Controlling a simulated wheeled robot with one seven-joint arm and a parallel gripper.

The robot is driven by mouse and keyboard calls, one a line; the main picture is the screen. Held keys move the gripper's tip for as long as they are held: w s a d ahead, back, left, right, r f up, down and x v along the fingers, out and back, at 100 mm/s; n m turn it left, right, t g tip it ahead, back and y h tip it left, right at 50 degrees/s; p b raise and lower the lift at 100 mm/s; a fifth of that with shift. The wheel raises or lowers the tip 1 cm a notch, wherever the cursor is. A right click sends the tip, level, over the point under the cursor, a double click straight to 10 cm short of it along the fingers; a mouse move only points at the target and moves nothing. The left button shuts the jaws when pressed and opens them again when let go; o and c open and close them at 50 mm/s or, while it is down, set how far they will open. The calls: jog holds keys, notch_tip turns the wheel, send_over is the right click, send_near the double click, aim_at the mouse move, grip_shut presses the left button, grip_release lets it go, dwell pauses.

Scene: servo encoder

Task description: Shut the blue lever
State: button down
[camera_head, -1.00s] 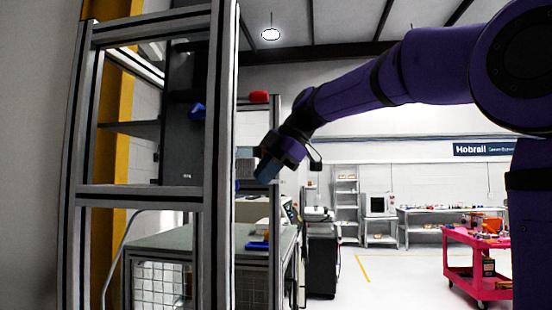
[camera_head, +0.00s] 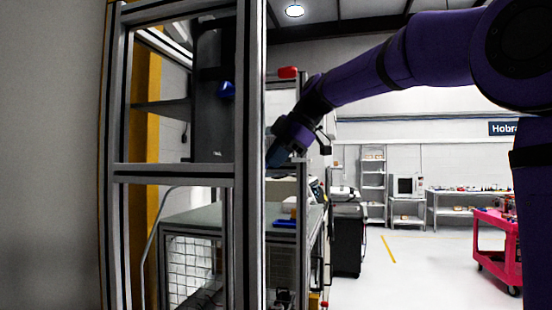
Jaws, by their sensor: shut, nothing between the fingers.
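A small blue lever (camera_head: 227,89) shows on the side of a dark upright panel (camera_head: 207,126), seen through the grey metal frame at the left. My gripper (camera_head: 275,158) is at the end of my purple arm, to the right of the frame's near post and lower than the blue lever. It points down and to the left, is shut and holds nothing. The gripper and the lever are apart in the picture, with the post between them. The lever's far side is hidden.
The grey frame's post (camera_head: 250,200) and crossbar (camera_head: 175,173) stand close in front. A red handle (camera_head: 288,72) sits on a farther post. A worktable (camera_head: 205,216) with a blue tray (camera_head: 284,223) is below. A pink cart (camera_head: 498,248) stands right; the floor between is open.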

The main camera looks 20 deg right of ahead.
jog(key=shift+w+d+n+t+h, duration=0.2)
jog(key=shift+n+t+h, duration=0.1)
jog(key=shift+t+h, duration=0.25)
dwell(0.4)
jog(key=shift+w+d+r+n+t+h, duration=0.25)
jog(key=shift+w+r+n+t+h, duration=0.25)
jog(key=shift+t, duration=0.8)
jog(key=shift+w+d+r+n+t+h, duration=0.3)
jog(key=shift+n+t+h, duration=0.45)
jog(key=shift+t, duration=0.5)
jog(key=shift+w+d+r+n+t+h, duration=0.2)
jog(key=shift+w+r+n+t+h, duration=0.3)
jog(key=shift+t, duration=0.8)
jog(key=shift+s+f, duration=0.1)
jog(key=shift+f, duration=0.05)
jog(key=shift+s+a, duration=0.4)
jog(key=shift+s, duration=0.25)
